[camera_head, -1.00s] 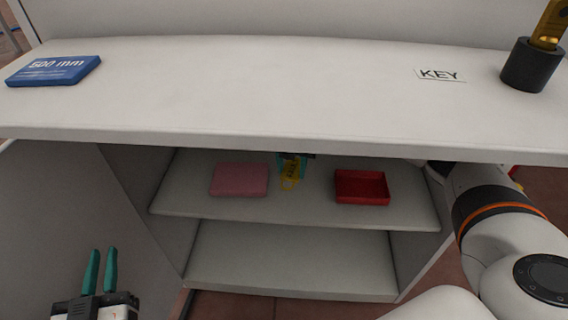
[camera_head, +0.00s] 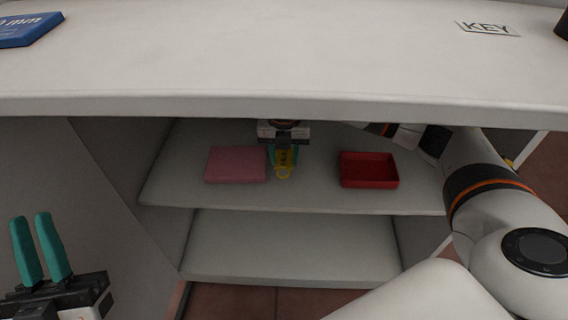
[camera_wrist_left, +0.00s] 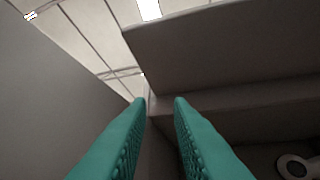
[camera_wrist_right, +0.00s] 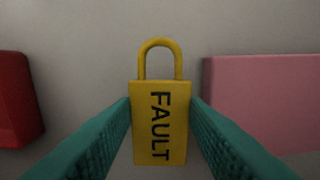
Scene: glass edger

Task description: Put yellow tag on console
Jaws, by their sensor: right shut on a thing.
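The yellow tag (camera_wrist_right: 160,115) is padlock-shaped with a loop on top and the word FAULT. My right gripper (camera_head: 284,158) is shut on it, with a green finger on each side of its body in the right wrist view. In the head view the yellow tag (camera_head: 284,163) is inside the console, over the upper shelf (camera_head: 310,196), between a pink block and a red tray. I cannot tell whether it touches the shelf. My left gripper (camera_head: 42,250) is open and empty at the lower left, outside the console.
The pink block (camera_head: 236,165) and the red tray (camera_head: 369,181) sit on the upper shelf. The console top (camera_head: 270,60) overhangs the shelf and bears a KEY label (camera_head: 488,28) and a blue block (camera_head: 26,32). The lower shelf (camera_head: 290,247) is empty.

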